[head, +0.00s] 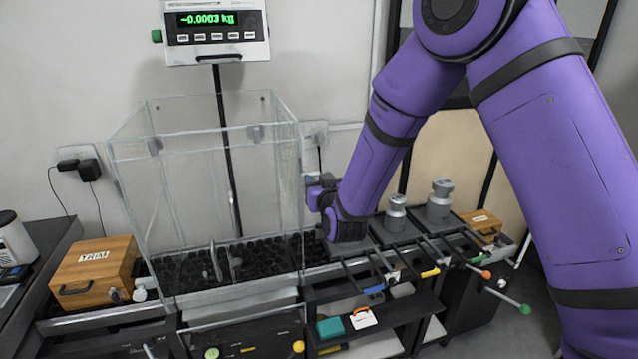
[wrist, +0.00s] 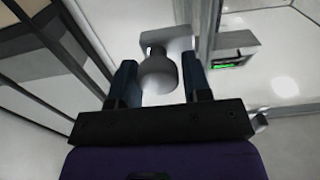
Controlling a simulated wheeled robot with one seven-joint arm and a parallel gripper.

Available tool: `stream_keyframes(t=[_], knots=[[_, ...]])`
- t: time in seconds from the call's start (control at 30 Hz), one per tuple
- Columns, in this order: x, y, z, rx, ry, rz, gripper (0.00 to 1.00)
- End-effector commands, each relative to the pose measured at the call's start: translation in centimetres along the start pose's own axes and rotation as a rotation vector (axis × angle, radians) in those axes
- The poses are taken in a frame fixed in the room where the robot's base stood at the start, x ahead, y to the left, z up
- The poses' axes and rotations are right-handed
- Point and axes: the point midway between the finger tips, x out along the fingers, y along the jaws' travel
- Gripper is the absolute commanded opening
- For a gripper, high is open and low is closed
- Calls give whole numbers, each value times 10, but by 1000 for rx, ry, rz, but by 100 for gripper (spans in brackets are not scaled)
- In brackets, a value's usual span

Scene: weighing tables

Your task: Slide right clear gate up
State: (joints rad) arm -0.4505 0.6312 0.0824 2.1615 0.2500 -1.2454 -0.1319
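The clear box (head: 205,200) stands on the bench with transparent walls. Its right gate (head: 289,190) is hard to tell apart from the wall. My gripper (head: 318,194) is beside the box's right side, mostly hidden by my purple arm. In the wrist view, my gripper (wrist: 160,70) has its two dark fingers apart, one on each side of a pale rounded knob (wrist: 158,76). The knob joins a white block (wrist: 165,45) beside a clear panel edge (wrist: 207,30). A thin gap shows on the knob's right; contact on its left is unclear.
A scale display (head: 215,20) on a dark post rises behind the box. A wooden box (head: 95,270) stands at left. Grey weights (head: 440,192) and several rods with coloured ends (head: 430,273) are right of my gripper. Above the box's open top is free room.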

Motion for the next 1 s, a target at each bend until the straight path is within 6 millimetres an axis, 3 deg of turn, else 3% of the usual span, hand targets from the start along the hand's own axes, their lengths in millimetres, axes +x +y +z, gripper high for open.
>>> stream_keyframes(t=[0.17, 0.7, 1.0], knots=[[-9, 0, 0, 0, -2, -1, 44], [-97, 0, 0, 0, -1, 0, 44], [-108, 0, 0, 0, 0, 0, 44]])
